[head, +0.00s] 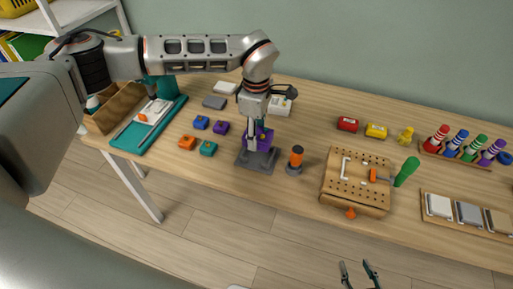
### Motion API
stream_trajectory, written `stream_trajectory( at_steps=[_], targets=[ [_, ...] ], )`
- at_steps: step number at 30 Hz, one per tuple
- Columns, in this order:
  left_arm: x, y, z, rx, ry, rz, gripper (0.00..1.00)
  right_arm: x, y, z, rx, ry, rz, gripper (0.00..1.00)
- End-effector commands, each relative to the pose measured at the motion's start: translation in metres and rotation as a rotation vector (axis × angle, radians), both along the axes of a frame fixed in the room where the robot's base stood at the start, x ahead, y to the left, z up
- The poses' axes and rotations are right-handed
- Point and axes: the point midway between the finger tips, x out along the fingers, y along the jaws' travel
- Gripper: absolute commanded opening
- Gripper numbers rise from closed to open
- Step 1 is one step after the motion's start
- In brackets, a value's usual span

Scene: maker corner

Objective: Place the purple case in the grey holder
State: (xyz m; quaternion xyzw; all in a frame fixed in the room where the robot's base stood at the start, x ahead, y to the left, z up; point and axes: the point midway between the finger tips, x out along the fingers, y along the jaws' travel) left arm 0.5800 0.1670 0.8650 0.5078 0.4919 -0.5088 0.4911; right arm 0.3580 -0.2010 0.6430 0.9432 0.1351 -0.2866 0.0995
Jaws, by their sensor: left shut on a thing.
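The purple case (267,140) is upright between the fingers of my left gripper (256,142), which points straight down and is shut on it. The fingers and wrist hide part of the case. The grey holder (257,160) stands on the wooden table directly under the case. The case's lower end meets the holder in the picture; I cannot tell whether it is seated in it or just above it. My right gripper (359,273) is at the bottom edge, in front of the table, with its fingers apart and nothing between them.
An orange-and-grey cylinder (296,160) stands close right of the holder. A pegboard block (352,190) with a green-handled tool (406,171) is further right. Small coloured blocks, including a teal one (208,148), lie to the left. A teal mat (128,138) is at far left.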

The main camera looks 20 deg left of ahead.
Motion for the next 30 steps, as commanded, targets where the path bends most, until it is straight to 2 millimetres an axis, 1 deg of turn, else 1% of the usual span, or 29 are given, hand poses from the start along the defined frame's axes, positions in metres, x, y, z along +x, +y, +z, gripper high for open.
stream_trajectory(
  at_steps=[1, 3, 8, 10, 15, 17, 29, 30],
  targets=[
    [0.000, 0.000, -0.008, -0.001, 0.001, 0.000, 0.18, 0.000, 0.000, 0.000, 0.000, 0.000, 0.000, 0.40],
    [0.000, 0.000, -0.015, -0.001, 0.000, 0.001, 0.18, 0.000, 0.000, -0.001, -0.001, 0.001, 0.000, 0.40],
    [0.000, -0.001, -0.023, -0.001, -0.001, 0.000, 0.18, 0.000, -0.001, -0.001, -0.001, 0.001, 0.000, 0.40],
    [0.000, -0.001, -0.030, 0.000, -0.001, -0.001, 0.18, 0.000, -0.001, -0.001, -0.001, 0.001, 0.000, 0.40],
    [-0.001, -0.001, -0.055, -0.001, 0.002, 0.000, 0.18, -0.001, -0.001, -0.002, -0.001, 0.002, 0.000, 0.40],
    [0.000, -0.001, -0.061, -0.001, -0.001, -0.001, 0.18, -0.001, -0.001, -0.002, -0.001, 0.002, 0.000, 0.40],
    [0.000, 0.000, -0.066, 0.000, -0.001, -0.001, 0.18, -0.001, -0.001, -0.004, -0.002, 0.003, 0.000, 0.40],
    [0.000, 0.000, -0.066, 0.000, -0.001, 0.000, 0.49, -0.001, -0.001, -0.003, -0.002, 0.003, 0.000, 0.40]
  ],
)
